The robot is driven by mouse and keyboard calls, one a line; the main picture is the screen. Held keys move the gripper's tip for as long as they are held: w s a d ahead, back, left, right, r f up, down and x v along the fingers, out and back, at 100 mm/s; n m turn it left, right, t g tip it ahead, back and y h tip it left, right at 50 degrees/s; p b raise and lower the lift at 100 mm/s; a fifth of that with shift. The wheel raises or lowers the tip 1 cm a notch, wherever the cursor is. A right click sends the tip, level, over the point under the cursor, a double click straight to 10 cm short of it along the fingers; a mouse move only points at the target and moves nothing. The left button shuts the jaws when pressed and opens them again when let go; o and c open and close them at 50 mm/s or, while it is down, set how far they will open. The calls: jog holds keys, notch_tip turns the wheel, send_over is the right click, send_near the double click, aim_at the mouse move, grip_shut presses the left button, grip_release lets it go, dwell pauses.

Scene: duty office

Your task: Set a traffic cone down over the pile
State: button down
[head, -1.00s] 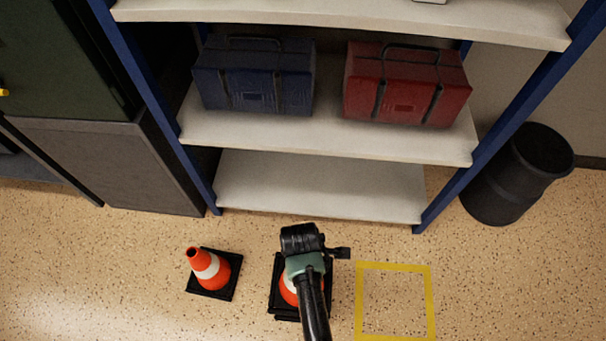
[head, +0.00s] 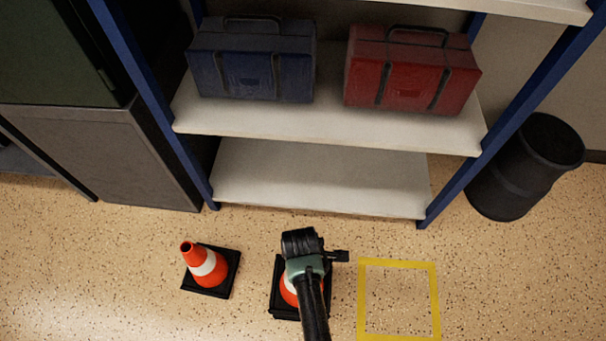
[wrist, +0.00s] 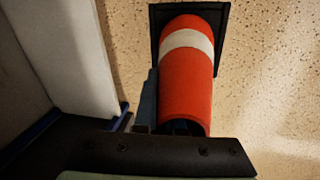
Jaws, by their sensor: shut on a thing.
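An orange and white traffic cone on a black square base stands upright on the floor at the left in the head view (head: 207,268). My gripper (head: 302,248) is to its right, above a second orange cone (head: 288,290) with a black base (head: 284,308). My gripper and arm hide most of that cone. In the wrist view my gripper (wrist: 150,110) is shut on an orange cone with a white band (wrist: 187,85), held near its narrow end, its black base farther off. Whether other cones lie under the held one, I cannot tell.
A yellow square outline (head: 398,264) marks empty floor to the right of my gripper. A shelf unit (head: 320,180) with a blue case (head: 252,62) and a red case (head: 412,72) stands behind. A black bin (head: 525,168) is at the right, a grey cabinet (head: 95,155) at the left.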

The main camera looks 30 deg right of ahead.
jog(key=shift+f+b, duration=2.05)
jog(key=shift+f, duration=0.85)
jog(key=shift+f+b, duration=0.5)
jog(key=shift+f, duration=0.25)
jog(key=shift+s, duration=0.1)
jog(key=c, duration=0.9)
grip_release()
jog(key=shift+s+f, duration=0.1)
jog(key=shift+c, duration=0.2)
jog(key=shift+a, duration=0.1)
jog(key=shift+s+f, duration=0.1)
jog(key=shift+s, duration=0.05)
jog(key=r+p, duration=0.2)
jog(key=r, duration=0.2)
jog(key=r+p, duration=0.2)
jog(key=r, duration=0.3)
jog(key=s+a+r+p, duration=0.1)
jog(key=r+p, duration=0.2)
jog(key=r, duration=0.1)
jog(key=shift+r, duration=0.25)
